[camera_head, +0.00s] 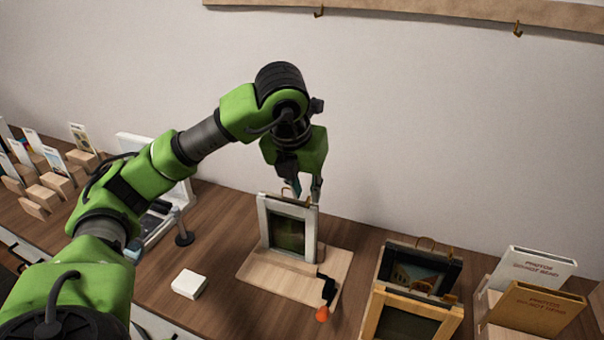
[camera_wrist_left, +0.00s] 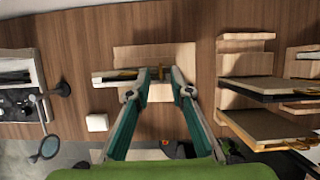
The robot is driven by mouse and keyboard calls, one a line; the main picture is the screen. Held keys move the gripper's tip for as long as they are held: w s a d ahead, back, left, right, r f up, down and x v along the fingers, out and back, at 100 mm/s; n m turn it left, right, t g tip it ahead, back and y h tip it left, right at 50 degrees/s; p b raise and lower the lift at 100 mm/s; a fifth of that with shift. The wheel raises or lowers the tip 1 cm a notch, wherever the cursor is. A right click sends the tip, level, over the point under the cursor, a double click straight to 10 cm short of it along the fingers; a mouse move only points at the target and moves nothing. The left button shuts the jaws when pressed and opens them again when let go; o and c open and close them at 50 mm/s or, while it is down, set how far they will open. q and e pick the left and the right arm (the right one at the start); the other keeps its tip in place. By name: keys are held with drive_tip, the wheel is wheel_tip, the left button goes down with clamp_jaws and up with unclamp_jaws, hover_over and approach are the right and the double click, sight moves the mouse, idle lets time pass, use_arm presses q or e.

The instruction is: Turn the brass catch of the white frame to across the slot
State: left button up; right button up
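The white frame (camera_head: 263,225) stands upright on a pale wooden base (camera_head: 262,280), with a dark green panel inside it. In the left wrist view the frame (camera_wrist_left: 103,77) shows from above as a narrow bar. Small brass-coloured parts (camera_wrist_left: 124,73) lie along its top; I cannot tell surely which is the catch or how it is turned. My left gripper (camera_head: 306,189) points down at the frame's top right part. In the left wrist view its two fingertips (camera_wrist_left: 160,76) are apart, with a brass-coloured piece between them; contact is unclear. My right gripper is not in view.
Dark and wooden frames (camera_head: 440,290) and photo boxes (camera_head: 535,308) stand at the right. A white block (camera_head: 188,284) and a small dark stand (camera_head: 184,238) are at left. An orange-tipped black item (camera_head: 323,313) lies at the base's front corner.

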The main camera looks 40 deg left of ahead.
use_arm(q)
drive_tip(key=v, duration=1)
drive_tip(key=shift+s+r, duration=0.2)
drive_tip(key=shift+r, duration=0.15)
